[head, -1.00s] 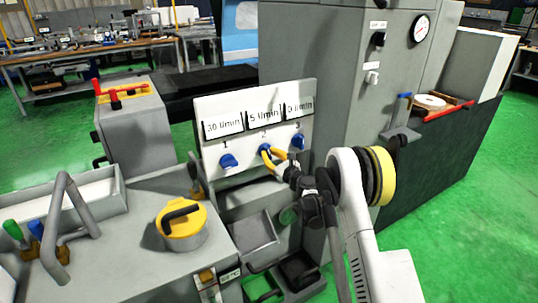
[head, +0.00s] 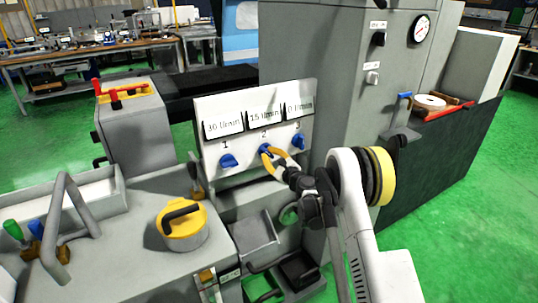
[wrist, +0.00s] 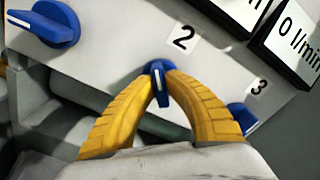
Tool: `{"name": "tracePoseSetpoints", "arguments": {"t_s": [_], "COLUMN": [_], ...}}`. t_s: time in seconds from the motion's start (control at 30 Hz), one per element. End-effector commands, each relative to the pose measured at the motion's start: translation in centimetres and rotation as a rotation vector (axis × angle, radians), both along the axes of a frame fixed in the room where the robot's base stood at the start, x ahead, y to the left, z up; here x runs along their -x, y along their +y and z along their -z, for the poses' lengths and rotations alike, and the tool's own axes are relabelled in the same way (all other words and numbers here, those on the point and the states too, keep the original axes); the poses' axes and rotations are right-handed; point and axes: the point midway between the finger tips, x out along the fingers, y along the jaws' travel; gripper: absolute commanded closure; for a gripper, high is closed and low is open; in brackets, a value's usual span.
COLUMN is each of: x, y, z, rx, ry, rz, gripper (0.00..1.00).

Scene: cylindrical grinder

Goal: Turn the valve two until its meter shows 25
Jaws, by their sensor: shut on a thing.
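The valve two knob (head: 264,149) is blue and sits under the label 2 on the white panel (head: 212,108). My gripper (head: 268,152) has its yellow fingers shut on this knob. The meter above valve two (head: 265,117) appears to read 15 l/min. The valve one knob (head: 228,160) and valve three knob (head: 298,141) are blue too. The meter over one (head: 222,123) seems to read about 30, and the one over three (head: 299,107) reads 0.
A grey machine cabinet (head: 330,80) with a dial gauge (head: 421,29) stands right behind the panel. A yellow-lidded pot (head: 183,226) and a bent grey handle (head: 57,225) stand at the front left. The valve three knob is close to my right finger.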

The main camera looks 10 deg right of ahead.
Motion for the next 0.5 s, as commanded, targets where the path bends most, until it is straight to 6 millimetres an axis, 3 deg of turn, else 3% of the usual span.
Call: {"name": "tracePoseSetpoints", "arguments": {"t_s": [0.5], "x": [0.01], "y": [0.13], "z": [0.13], "rx": [0.424], "ry": [-0.138], "rz": [0.0], "gripper": [1.0]}}
